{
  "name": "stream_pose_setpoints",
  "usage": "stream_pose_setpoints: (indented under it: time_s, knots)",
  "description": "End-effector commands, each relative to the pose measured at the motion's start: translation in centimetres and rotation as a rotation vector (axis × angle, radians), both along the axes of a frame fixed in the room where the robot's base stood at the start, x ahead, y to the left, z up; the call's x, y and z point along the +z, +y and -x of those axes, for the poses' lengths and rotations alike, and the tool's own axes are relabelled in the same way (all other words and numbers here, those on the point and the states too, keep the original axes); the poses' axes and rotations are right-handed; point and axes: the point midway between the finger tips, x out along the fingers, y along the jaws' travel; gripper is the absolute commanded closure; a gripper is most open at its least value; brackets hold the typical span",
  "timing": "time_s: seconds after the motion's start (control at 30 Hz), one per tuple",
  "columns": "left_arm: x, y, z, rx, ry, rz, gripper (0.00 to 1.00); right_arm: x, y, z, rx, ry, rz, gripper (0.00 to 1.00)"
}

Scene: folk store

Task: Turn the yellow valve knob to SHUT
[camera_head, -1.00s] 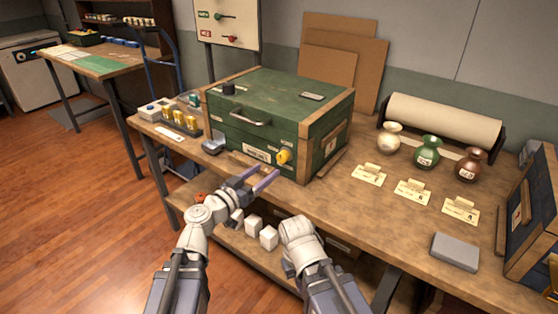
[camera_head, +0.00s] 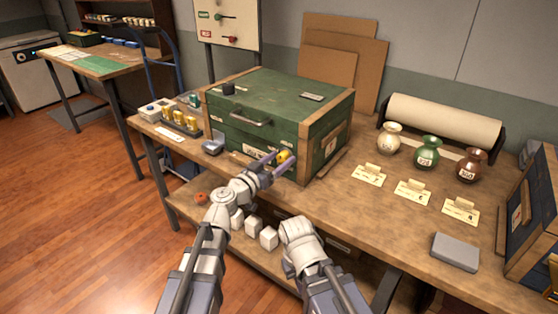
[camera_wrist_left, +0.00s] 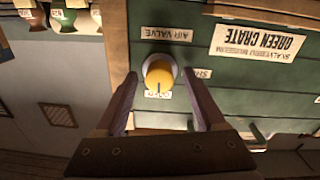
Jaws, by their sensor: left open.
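The yellow valve knob (camera_head: 284,156) sits on the front of the green crate (camera_head: 262,100), near its right end. In the left wrist view, which looks upside down, the yellow knob (camera_wrist_left: 160,73) has a dark mark toward the label below it, which seems to read OPEN. An AIR VALVE label (camera_wrist_left: 167,34) is above it and a partly hidden label, likely SHUT, is to its right. My left gripper (camera_head: 277,163) is open, its fingers on either side of the knob, with a gap showing in the left wrist view (camera_wrist_left: 160,84). My right arm shows, but its gripper does not.
The crate stands on a wooden workbench (camera_head: 390,235). Three vases stand at the right by card labels, near a paper roll (camera_head: 443,120). A grey block (camera_head: 455,251) lies at the front right. A tray of yellow-topped pieces (camera_head: 180,125) is left of the crate.

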Motion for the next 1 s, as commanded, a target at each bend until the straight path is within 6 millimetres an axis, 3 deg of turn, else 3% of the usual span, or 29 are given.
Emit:
stream_pose_setpoints:
  time_s: [0.17, 0.77, 1.0]
  knots:
    - [0.0, 0.01, 0.03, 0.0, 0.0, 0.0, 0.3, 0.0, 0.0, 0.0, 0.0, 0.0, 0.0, 1.0]
    - [0.0, 0.02, 0.04, 0.0, 0.0, 0.0, 0.98, 0.0, 0.0, 0.0, 0.0, 0.0, 0.0, 1.0]
    - [0.0, 0.02, 0.04, 0.0, 0.001, 0.002, 1.0, 0.0, 0.0, 0.0, 0.0, 0.0, 0.0, 1.0]
